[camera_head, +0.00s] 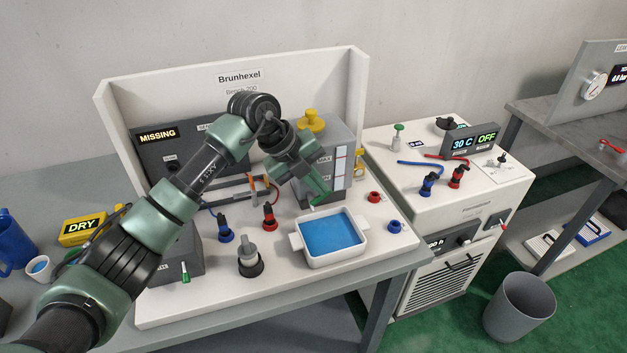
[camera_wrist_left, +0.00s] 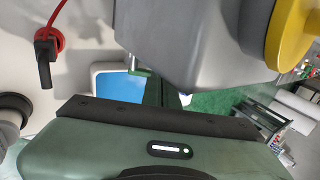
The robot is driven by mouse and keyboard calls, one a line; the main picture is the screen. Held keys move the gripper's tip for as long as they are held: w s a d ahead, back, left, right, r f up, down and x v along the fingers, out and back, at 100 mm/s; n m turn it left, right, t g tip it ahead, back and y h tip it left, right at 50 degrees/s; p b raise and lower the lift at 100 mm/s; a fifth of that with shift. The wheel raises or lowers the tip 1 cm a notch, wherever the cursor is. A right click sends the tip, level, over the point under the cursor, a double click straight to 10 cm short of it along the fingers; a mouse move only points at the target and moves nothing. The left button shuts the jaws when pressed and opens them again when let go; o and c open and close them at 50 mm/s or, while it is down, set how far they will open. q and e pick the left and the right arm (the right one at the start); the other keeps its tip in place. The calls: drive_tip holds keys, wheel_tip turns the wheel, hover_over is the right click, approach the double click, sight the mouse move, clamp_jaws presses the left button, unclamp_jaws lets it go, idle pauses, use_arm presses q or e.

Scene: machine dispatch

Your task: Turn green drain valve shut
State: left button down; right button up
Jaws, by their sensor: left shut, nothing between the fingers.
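My left gripper (camera_head: 317,189) is shut and empty, angled down at the front of the grey tank (camera_head: 339,171), above the white tray. A small green handle (camera_head: 316,203), which looks like the drain valve, shows just below my fingertips near the tank's foot. My gripper hides most of it, so I cannot tell its angle or whether the fingers touch it. In the left wrist view a green piece (camera_wrist_left: 140,72) shows beside the tank's grey corner (camera_wrist_left: 190,35), over the tray. My right gripper is not in view.
The white tray (camera_head: 335,260) holds blue liquid below the tank. A yellow knob (camera_head: 311,120) tops the tank. Red and blue fittings (camera_head: 269,216) stand left of the tray. A grey box with a green lever (camera_head: 185,273) is at front left. The chiller (camera_head: 460,195) stands right.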

use_arm(q)
drive_tip(key=shift+w+d+r+y, duration=0.15)
drive_tip(key=shift+d+r+y, duration=0.1)
drive_tip(key=shift+y, duration=0.25)
drive_tip(key=shift+w+d+f+g+y, duration=0.1)
drive_tip(key=shift+d+f+g+y, duration=0.35)
drive_tip(key=shift+y, duration=0.35)
drive_tip(key=shift+w+d+f, duration=0.1)
drive_tip(key=shift+d+f, duration=0.25)
drive_tip(key=shift+d, duration=0.05)
drive_tip(key=shift+f+b, duration=0.1)
drive_tip(key=shift+b, duration=0.35)
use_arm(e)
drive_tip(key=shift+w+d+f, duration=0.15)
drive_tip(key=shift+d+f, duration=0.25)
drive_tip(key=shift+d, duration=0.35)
use_arm(q)
drive_tip(key=shift+d, duration=0.2)
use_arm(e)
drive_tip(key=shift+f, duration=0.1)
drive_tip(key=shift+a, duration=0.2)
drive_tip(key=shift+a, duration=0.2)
use_arm(q)
drive_tip(key=shift+a, duration=0.1)
